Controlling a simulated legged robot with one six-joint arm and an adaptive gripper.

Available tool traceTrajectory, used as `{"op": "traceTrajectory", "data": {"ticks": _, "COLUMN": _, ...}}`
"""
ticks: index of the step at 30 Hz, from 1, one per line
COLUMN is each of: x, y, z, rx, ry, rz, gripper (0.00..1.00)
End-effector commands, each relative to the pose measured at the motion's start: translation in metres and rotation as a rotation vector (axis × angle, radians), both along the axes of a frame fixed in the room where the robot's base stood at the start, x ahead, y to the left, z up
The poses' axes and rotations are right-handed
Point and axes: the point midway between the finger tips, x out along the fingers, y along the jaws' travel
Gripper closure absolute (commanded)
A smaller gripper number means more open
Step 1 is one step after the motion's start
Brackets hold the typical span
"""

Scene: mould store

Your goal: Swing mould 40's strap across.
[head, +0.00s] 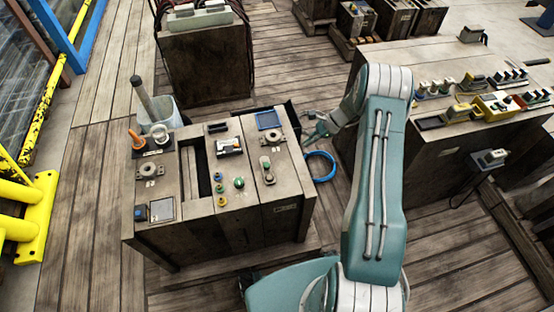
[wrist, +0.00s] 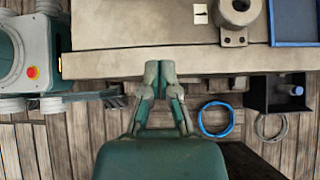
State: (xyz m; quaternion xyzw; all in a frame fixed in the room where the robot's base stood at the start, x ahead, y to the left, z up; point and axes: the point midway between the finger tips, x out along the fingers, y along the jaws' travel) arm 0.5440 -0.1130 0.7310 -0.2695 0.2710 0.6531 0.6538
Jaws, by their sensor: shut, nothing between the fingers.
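My gripper (head: 314,132) is at the right side of the grey block-like bench in the head view. In the wrist view its fingers (wrist: 160,72) are together and empty, with the tips at the block's edge (wrist: 110,62); whether they touch it I cannot tell. The block (head: 290,188) has a round boss on a foot (head: 269,138), which also shows in the wrist view (wrist: 233,12). A small upright grey piece with a green spot (head: 267,168) stands nearer the front. No number 40 is readable, and I cannot pick out the strap for certain.
A blue-rimmed tray (head: 268,119) lies on the block's far right corner. A blue hose coil (head: 320,166) and a black box (wrist: 279,92) are beside the block, below its top. Another block with several fittings (head: 430,130) stands to the right. A yellow rail (head: 35,215) is at far left.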

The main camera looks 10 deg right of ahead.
Motion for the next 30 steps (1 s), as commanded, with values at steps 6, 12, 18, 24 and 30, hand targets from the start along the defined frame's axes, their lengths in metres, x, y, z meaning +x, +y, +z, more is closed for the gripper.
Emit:
{"op": "traceTrajectory", "data": {"ticks": 6, "x": 0.0, "y": 0.0, "z": 0.0, "rx": 0.0, "ry": 0.0, "rz": 0.0, "gripper": 1.0}}
{"op": "traceTrajectory", "data": {"ticks": 12, "x": 0.0, "y": 0.006, "z": -0.006, "rx": 0.001, "ry": 0.001, "rz": 0.003, "gripper": 1.0}}
{"op": "traceTrajectory", "data": {"ticks": 18, "x": -0.001, "y": 0.03, "z": -0.029, "rx": 0.001, "ry": 0.004, "rz": 0.005, "gripper": 1.0}}
{"op": "traceTrajectory", "data": {"ticks": 24, "x": -0.001, "y": 0.057, "z": -0.056, "rx": 0.001, "ry": 0.003, "rz": 0.004, "gripper": 1.0}}
{"op": "traceTrajectory", "data": {"ticks": 30, "x": 0.0, "y": 0.086, "z": -0.071, "rx": 0.0, "ry": 0.0, "rz": 0.004, "gripper": 1.0}}
